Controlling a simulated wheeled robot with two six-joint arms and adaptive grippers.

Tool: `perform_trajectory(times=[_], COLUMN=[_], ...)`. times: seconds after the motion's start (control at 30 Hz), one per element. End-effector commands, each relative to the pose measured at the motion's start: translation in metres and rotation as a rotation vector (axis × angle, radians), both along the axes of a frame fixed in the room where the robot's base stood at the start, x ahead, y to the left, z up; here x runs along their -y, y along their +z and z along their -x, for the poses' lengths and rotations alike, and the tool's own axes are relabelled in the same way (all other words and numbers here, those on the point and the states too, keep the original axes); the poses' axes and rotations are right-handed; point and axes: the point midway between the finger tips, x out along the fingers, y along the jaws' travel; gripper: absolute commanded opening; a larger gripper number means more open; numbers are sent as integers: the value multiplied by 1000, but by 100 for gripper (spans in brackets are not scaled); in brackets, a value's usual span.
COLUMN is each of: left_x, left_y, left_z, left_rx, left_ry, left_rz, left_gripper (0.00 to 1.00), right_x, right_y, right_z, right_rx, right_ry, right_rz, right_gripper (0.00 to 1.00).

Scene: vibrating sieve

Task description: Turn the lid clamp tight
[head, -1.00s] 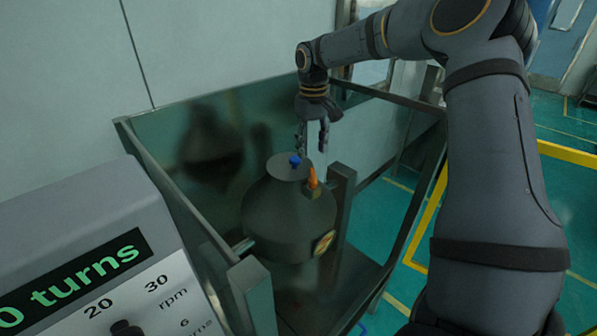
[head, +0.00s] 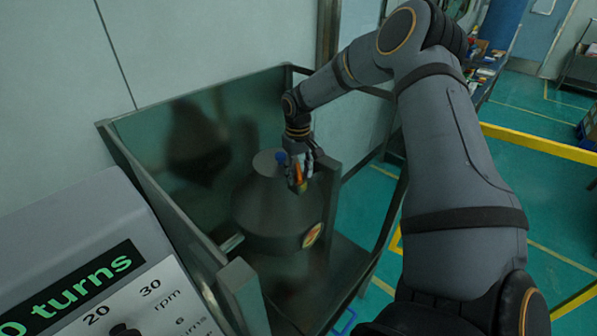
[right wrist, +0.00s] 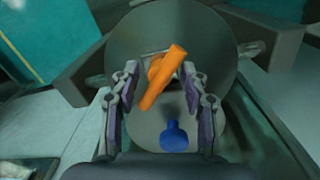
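The lid clamp is an orange handle (right wrist: 164,76) on top of the dark, cone-shouldered drum (head: 268,212). In the right wrist view it lies slanted between the two fingers of my right gripper (right wrist: 160,98). The gripper is open, with a visible gap on both sides of the handle. In the head view my right gripper (head: 299,178) is down at the drum's top, around the orange handle (head: 299,173). A blue knob (right wrist: 174,134) sits on the lid beside the handle; it also shows in the head view (head: 281,157). My left gripper is not in view.
The drum hangs inside an open metal frame with a back panel (head: 228,112) and posts (head: 240,290) close around it. A grey control box (head: 95,235) with a green "turns" display stands at the left front. A yellow rail (head: 540,142) runs at the right.

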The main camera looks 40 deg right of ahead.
Motion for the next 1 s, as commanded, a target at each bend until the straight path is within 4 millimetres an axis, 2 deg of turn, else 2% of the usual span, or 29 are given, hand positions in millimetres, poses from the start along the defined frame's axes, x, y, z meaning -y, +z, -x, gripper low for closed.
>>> perform_trajectory(times=[0.03, 0.3, 0.47, 0.67, 1.0], left_x=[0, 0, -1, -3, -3], left_y=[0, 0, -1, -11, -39], left_z=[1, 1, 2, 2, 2], left_rx=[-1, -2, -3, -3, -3], left_ry=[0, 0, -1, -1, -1], left_rz=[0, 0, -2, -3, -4], left_gripper=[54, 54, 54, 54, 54], right_x=[0, 0, 0, 0, 0], right_y=[0, 0, 0, -2, -2], right_z=[0, 0, 0, -1, -1], right_rx=[0, 0, 1, 2, 5], right_ry=[0, 0, 3, 47, 282], right_rz=[0, 1, 1, 3, 19], right_gripper=[35, 0, 0, 0, 0])
